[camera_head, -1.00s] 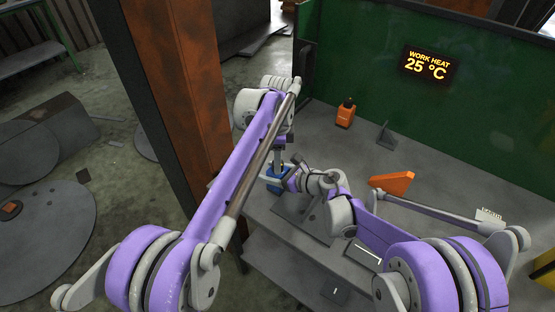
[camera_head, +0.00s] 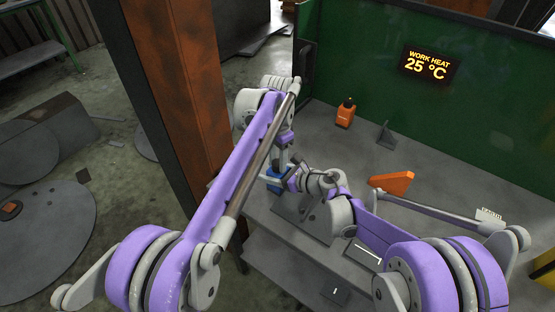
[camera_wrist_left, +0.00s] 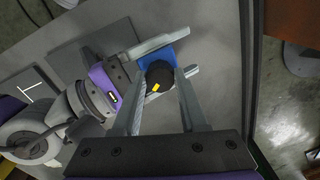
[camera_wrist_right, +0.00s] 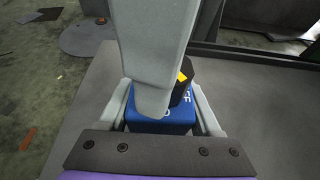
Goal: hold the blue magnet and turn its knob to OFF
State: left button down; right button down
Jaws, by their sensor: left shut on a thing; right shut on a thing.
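The blue magnet (camera_head: 276,178) is small and partly hidden by my arms in the head view. My right gripper (camera_wrist_right: 163,108) is shut on the blue magnet's body (camera_wrist_right: 158,122), one finger on each side. The black knob (camera_wrist_right: 186,83) has a yellow mark, and white letters reading in part "FF" show on the blue face beside it. A finger of my left gripper hides part of the knob and face there. In the left wrist view my left gripper (camera_wrist_left: 162,78) is shut on the black knob (camera_wrist_left: 160,72), with the blue body (camera_wrist_left: 172,50) beyond it.
The grey table (camera_head: 350,160) bears an orange bottle (camera_head: 345,113), a dark bracket (camera_head: 387,135) and an orange wedge-shaped part (camera_head: 392,183). A green panel (camera_head: 380,60) with a heat display stands behind. A rusty post (camera_head: 180,90) rises at the left beside my left arm.

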aim_at(278, 163)
pick_arm(q)
jog(key=n, duration=0.5)
jog(key=shift+n, duration=2.5)
jog(key=shift+c, duration=2.2)
grip_release()
notch_tip(278, 163, up, 12)
